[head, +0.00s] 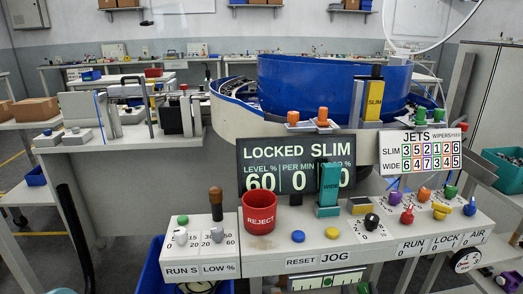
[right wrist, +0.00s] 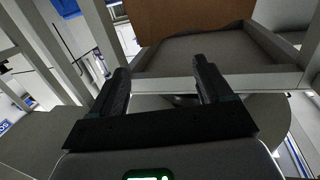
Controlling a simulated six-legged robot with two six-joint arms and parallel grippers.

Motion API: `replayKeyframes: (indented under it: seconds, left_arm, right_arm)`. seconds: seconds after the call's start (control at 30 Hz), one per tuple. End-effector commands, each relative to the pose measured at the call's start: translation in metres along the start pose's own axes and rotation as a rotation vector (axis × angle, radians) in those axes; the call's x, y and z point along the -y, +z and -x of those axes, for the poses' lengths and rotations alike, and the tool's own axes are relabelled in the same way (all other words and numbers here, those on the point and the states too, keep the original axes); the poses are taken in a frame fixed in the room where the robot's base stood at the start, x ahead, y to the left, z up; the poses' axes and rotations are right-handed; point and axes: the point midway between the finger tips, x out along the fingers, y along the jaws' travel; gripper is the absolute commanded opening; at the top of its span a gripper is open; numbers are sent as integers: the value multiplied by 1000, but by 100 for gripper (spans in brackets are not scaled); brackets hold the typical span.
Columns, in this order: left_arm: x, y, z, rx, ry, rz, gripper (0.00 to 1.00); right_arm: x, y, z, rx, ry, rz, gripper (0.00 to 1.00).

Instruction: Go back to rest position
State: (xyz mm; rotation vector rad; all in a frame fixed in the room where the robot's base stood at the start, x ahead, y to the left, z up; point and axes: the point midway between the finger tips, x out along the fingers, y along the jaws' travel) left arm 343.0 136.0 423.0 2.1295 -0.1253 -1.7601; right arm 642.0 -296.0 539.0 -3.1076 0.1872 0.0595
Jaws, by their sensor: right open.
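My right gripper (right wrist: 162,84) shows in the right wrist view. Its two dark fingers stand well apart with nothing between them. Beyond the fingertips is a grey frame edge with a brown panel (right wrist: 190,18) above it. I cannot tell if the fingers touch that frame; they look apart from it. Neither gripper shows in the head view, so my left gripper is not seen.
In the head view a control panel (head: 260,266) stands close in front, bearing a red reject cup (head: 258,212), knobs and buttons. Behind it are a display (head: 283,170) and a large blue bowl (head: 310,85). Side benches (head: 130,143) stand left; some floor (head: 35,245) shows there.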

Motion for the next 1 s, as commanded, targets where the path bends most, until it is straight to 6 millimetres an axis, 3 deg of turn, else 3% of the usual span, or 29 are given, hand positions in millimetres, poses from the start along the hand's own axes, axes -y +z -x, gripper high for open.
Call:
replayKeyframes:
  seconds: [0.03,0.1,0.27,0.37,0.5,0.6,0.8,0.9,1.0]
  left_arm:
    - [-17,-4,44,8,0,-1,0]
    - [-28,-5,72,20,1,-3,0]
    - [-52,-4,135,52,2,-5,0]
    - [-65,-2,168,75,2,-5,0]
    - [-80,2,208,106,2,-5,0]
    - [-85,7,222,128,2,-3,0]
    - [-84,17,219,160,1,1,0]
    - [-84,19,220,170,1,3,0]
    - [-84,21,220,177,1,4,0]
  right_arm:
    - [14,-43,8,40,-24,-10,79]
    - [32,-65,21,114,-56,-27,79]
    - [72,-101,66,341,-134,-74,79]
    - [95,-114,105,509,-179,-105,79]
    - [119,-126,175,779,-228,-149,79]
    - [130,-122,232,985,-248,-181,79]
    - [134,-99,328,1323,-244,-239,79]
    - [135,-96,361,1447,-232,-264,79]
    - [135,-96,374,1516,-219,-283,79]
